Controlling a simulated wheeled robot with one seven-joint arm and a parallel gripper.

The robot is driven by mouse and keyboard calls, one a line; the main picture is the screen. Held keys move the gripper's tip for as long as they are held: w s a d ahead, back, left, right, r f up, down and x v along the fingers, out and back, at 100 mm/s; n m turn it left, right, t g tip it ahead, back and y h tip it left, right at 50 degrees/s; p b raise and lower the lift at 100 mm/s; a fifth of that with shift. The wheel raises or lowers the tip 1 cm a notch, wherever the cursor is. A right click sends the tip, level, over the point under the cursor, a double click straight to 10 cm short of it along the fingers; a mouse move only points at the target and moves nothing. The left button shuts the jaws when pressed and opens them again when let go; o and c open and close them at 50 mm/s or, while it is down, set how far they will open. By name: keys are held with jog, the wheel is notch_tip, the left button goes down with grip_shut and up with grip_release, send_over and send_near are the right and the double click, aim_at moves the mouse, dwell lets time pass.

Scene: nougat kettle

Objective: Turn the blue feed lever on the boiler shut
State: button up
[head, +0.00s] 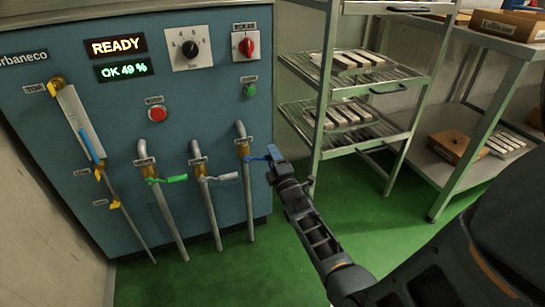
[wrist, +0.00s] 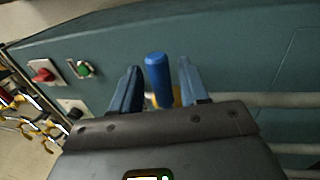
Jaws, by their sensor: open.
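The blue feed lever (head: 256,158) is on the rightmost pipe of the boiler (head: 100,125). It sticks out to the right, across its upright pipe. My gripper (head: 274,153) is at the lever's outer end, in front of the boiler's right edge. In the wrist view the rounded end of the blue lever (wrist: 157,72) stands between the two blue fingers of my gripper (wrist: 158,88). The fingers are open, with a gap visible on each side of the lever. Part of the brass valve shows behind it; the lever's base is largely hidden.
A green lever (head: 172,179) and a white lever (head: 222,177) sit on the pipes to the left. A red knob (head: 249,45) and a green button (head: 249,90) are above. A wire rack (head: 327,125) stands close on the right. Green floor (head: 285,255) is clear in front.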

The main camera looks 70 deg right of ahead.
jog(key=p+v, duration=0.1)
jog(key=v, duration=0.6)
jog(key=shift+a, duration=0.2)
jog(key=shift+s, duration=0.15)
jog(key=s+a+r+m+t+y, duration=0.1)
jog(key=s+a+y, duration=0.2)
jog(key=a, duration=0.7)
jog(key=s+a+t+y, duration=0.2)
jog(key=s+a+y, duration=0.15)
jog(key=a, duration=0.55)
jog(key=s+a+r+m+y, duration=0.25)
jog(key=s+a+r, duration=0.25)
jog(key=a, duration=0.4)
jog(key=s+a+r+m+y, duration=0.2)
jog(key=s+a+r+y, duration=0.25)
jog(key=a, duration=0.35)
jog(key=s+a+r+m+g+y+p, duration=0.1)
jog(key=s+a+r, duration=0.1)
jog(key=r, duration=0.2)
jog(key=s+a+r+m+y+p, duration=0.1)
jog(key=s+a+r+m, duration=0.1)
jog(key=a+r, duration=0.15)
notch_tip(320, 180, up, 20)
jog(key=p, duration=1.8)
jog(key=shift+w+d+p, duration=0.25)
jog(key=shift+d+p, duration=0.15)
jog(key=shift+d, duration=0.1)
